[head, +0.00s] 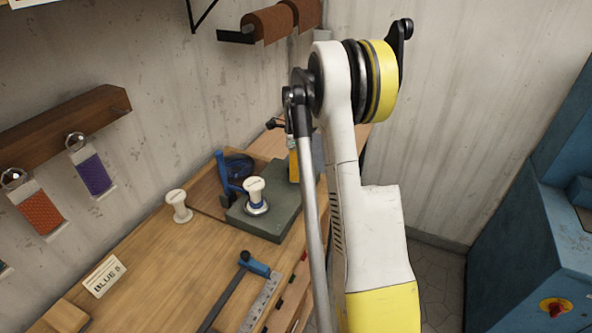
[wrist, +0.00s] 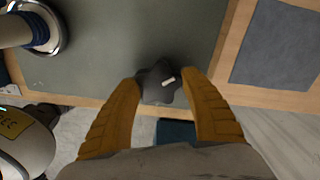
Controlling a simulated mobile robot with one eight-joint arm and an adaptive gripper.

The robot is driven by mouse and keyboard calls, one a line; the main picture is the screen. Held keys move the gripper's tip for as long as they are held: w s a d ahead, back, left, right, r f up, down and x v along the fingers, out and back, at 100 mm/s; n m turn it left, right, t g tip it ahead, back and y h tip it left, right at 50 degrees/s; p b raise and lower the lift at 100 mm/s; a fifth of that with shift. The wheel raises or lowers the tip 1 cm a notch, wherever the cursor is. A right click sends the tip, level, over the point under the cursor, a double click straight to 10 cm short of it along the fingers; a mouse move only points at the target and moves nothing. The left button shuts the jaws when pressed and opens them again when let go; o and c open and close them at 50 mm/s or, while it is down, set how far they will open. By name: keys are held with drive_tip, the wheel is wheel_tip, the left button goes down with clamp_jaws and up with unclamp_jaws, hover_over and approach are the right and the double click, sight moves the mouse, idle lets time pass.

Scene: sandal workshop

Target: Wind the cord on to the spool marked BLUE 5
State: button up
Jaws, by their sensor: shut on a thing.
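My gripper (wrist: 160,80) is shut on a dark lobed knob (wrist: 155,88) with a white mark, at the edge of a grey-green box in the wrist view. In the head view my arm hides the knob and most of the gripper. A white spool (head: 254,188) stands upright on the grey-green box (head: 267,221), with some blue cord around its lower part; its metal base and blue cord also show in the wrist view (wrist: 38,40). Any marking on the spool is too small to read. A dark blue coil (head: 237,165) sits behind it by a blue upright.
A second white spool (head: 178,206) stands on the wooden bench left of the box. A card (head: 104,277) reads BLUE and an unclear digit. A blue-ended tool (head: 255,266) and a metal ruler (head: 262,300) lie in front. Bare bench lies between.

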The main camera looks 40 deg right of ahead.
drive_tip(key=m, duration=0.6)
drive_tip(key=shift+m, duration=0.3)
drive_tip(key=m, duration=0.6)
drive_tip(key=shift+s, duration=0.1)
idle(0.3)
drive_tip(key=o, duration=1.2)
drive_tip(key=shift+o, duration=0.2)
wheel_tip(320, 180, up, 12)
